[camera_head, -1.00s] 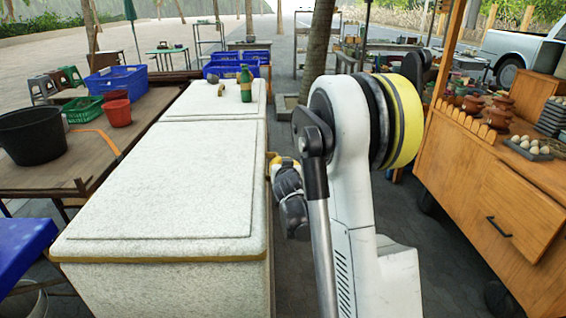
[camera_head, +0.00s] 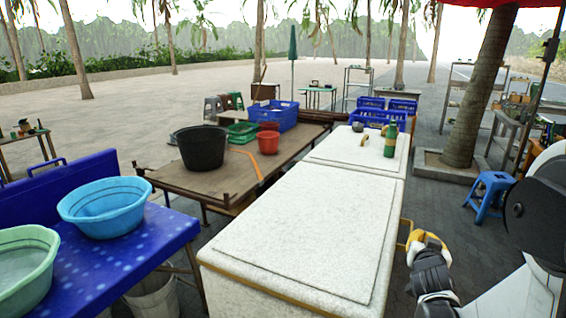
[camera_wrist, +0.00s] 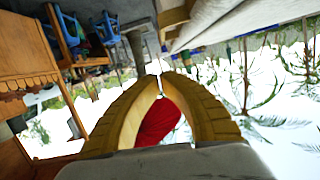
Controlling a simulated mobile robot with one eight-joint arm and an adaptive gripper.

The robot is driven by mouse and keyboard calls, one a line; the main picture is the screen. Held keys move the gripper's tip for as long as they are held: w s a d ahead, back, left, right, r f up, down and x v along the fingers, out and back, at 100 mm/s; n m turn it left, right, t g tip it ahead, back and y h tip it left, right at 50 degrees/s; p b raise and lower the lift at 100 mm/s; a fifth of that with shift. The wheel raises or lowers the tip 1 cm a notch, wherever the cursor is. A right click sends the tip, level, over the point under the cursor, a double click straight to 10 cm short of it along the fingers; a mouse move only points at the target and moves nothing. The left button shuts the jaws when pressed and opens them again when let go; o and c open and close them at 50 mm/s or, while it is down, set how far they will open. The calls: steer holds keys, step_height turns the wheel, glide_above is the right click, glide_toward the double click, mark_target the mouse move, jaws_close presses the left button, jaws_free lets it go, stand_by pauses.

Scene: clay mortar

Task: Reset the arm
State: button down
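In the wrist view my gripper (camera_wrist: 160,77) has two yellow, curved fingers whose tips come together. Nothing is seen held between the tips. A red shape (camera_wrist: 158,122) shows through the gap behind the fingers; it looks like background. My arm is folded at the right edge of the head view.
A green bottle (camera_head: 390,138) stands on the chest's far lid. A wooden table (camera_head: 215,178) with a black tub (camera_head: 201,147) is left of the chest. A blue table (camera_head: 150,240) holds basins. A blue stool (camera_head: 490,195) and tree trunk (camera_head: 483,90) stand right. Paving between is clear.

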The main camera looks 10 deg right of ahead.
steer(key=s+a+r+n+y, duration=0.1)
steer(key=s+a, duration=0.1)
steer(key=a, duration=0.3)
steer(key=s+a+r+n+g+y, duration=0.1)
steer(key=s+a, duration=0.2)
steer(key=a, duration=0.2)
steer(key=s+a+r+n+g+y, duration=0.1)
steer(key=s+a, duration=0.2)
steer(key=a, duration=0.2)
steer(key=shift+r+y, duration=0.2)
steer(key=shift+y, duration=0.2)
steer(key=s+a+f+n+g+y, duration=0.2)
steer(key=s+a+n+g+y, duration=0.1)
steer(key=s+a, duration=1)
steer(key=shift+s+n+g+y, duration=0.4)
steer(key=shift+s+n+y, duration=0.25)
steer(key=shift+s, duration=0.35)
steer(key=shift+f, duration=0.1)
